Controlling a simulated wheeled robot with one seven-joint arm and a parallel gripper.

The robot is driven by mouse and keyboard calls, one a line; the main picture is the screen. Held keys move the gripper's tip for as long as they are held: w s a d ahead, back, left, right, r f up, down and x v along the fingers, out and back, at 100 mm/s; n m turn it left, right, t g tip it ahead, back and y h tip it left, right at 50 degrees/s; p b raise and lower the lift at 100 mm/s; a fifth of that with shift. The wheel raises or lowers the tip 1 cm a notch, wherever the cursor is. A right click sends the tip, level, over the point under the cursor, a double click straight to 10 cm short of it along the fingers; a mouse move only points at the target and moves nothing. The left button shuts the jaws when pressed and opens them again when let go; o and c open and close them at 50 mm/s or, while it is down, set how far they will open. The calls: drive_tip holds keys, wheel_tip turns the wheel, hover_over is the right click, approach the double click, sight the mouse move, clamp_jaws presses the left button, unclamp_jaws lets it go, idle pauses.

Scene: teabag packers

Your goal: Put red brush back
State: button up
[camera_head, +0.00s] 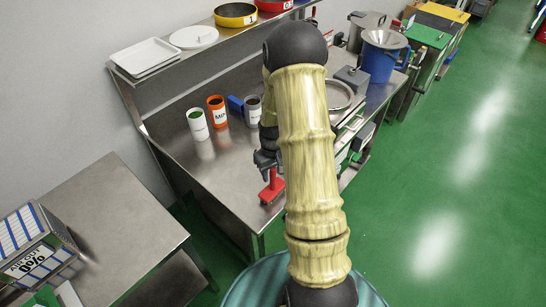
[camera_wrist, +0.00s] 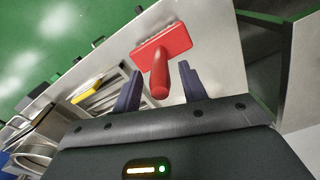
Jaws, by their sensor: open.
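The red brush (camera_head: 271,188) lies on the steel table (camera_head: 228,181) near its front corner, in the head view. In the wrist view the red brush (camera_wrist: 161,50) has its wide head away from me and its handle pointing toward my gripper. My gripper (camera_wrist: 157,82) is open, and the end of the brush handle shows between its two dark fingers. In the head view my gripper (camera_head: 266,160) is just above the brush, partly hidden by my arm. I cannot tell whether the fingers touch the handle.
White, orange and grey cups (camera_head: 217,111) and a blue item (camera_head: 235,105) stand on the table behind the brush. A shelf with white trays (camera_head: 146,57) runs above. A scale (camera_head: 350,113) stands at the right. A separate steel table (camera_head: 110,228) with a box is at the left.

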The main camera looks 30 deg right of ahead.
wheel_tip(320, 180, up, 9)
drive_tip(key=shift+r+b, duration=0.1)
drive_tip(key=shift+b, duration=0.9)
drive_tip(key=s+a+r+t, duration=0.2)
drive_tip(key=s+a+r, duration=0.4)
drive_tip(key=s+a, duration=0.6)
drive_tip(key=shift+s+a+r+t, duration=0.15)
drive_tip(key=shift+s+a+t, duration=0.15)
drive_tip(key=shift+a, duration=0.5)
drive_tip(key=shift+w, duration=0.1)
